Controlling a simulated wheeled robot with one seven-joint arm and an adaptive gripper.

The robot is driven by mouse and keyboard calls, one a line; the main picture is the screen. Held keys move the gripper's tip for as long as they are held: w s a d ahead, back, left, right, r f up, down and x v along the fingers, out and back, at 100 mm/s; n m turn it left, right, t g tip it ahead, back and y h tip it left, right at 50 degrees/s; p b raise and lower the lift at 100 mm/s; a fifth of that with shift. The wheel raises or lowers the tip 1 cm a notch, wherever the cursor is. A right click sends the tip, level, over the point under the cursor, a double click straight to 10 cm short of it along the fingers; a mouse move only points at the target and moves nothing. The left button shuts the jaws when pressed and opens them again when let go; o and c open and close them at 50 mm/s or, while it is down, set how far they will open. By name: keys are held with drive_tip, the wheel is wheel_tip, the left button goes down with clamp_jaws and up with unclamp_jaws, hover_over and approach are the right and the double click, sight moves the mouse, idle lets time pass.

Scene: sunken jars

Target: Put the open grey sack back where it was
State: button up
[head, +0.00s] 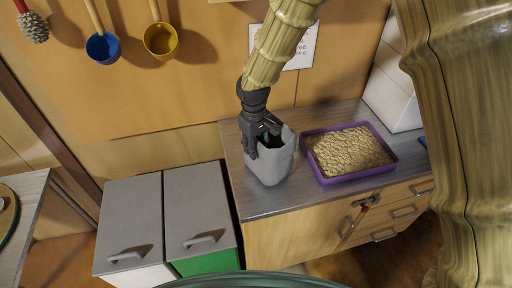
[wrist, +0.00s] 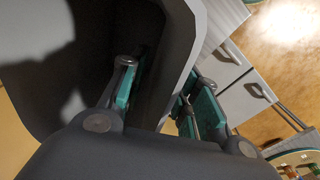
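The open grey sack (head: 269,165) stands on the grey worktop, left of the purple tray, in the head view. My gripper (head: 262,140) points down at its left rim. In the wrist view the sack's wall (wrist: 196,22) runs between my two fingers (wrist: 162,95). One teal-padded finger is inside the sack and the other outside. The outer finger looks close to the wall. Whether both pads press on the wall is not clear. The sack's dark inside fills the left of the wrist view, and its bottom is hidden there.
A purple tray (head: 392,160) of grain-like stuff sits right of the sack. White boxes (head: 392,95) stand behind it. The worktop (head: 300,199) has a narrow bare front strip. Two grey-lidded bins (head: 131,222) stand to the left, lower down. Blue (head: 103,48) and yellow (head: 160,39) scoops hang on the wall.

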drive_tip(key=r+b, duration=0.1)
drive_tip(key=r, duration=0.4)
drive_tip(key=r+b, duration=0.2)
drive_tip(key=r, duration=0.4)
drive_tip(key=shift+s+a+r, duration=0.15)
drive_tip(key=shift+s+r, duration=0.05)
drive_tip(key=shift+r, duration=0.1)
